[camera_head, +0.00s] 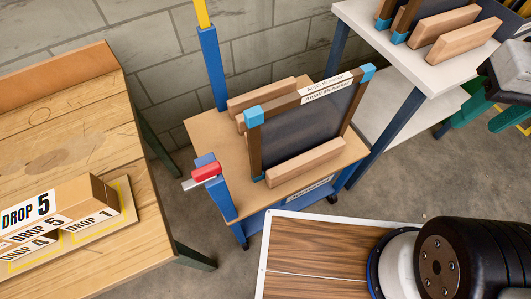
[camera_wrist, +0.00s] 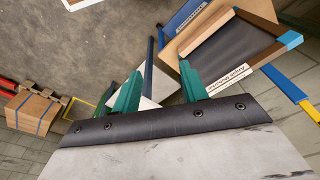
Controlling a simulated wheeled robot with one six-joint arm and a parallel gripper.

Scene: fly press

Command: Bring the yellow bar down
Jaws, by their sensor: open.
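The yellow bar (camera_head: 202,12) rises from the top of a blue post (camera_head: 212,68) at the back left of the small wooden cart, and its upper end is cut off by the picture's top edge. In the wrist view the yellow bar (camera_wrist: 311,108) shows at the right edge, in line with the blue post (camera_wrist: 280,82). My gripper (camera_wrist: 157,88) has two green fingers spread apart with nothing between them. It is well away from the yellow bar. In the head view its green fingers show at the right edge, by the white table.
A framed dark panel (camera_head: 300,125) stands on the cart (camera_head: 205,130), between wooden blocks. A short blue post with a red clamp (camera_head: 205,172) is at the cart's front left. A wooden table (camera_head: 60,115) with drop boxes is left; a white table (camera_head: 400,50) is back right.

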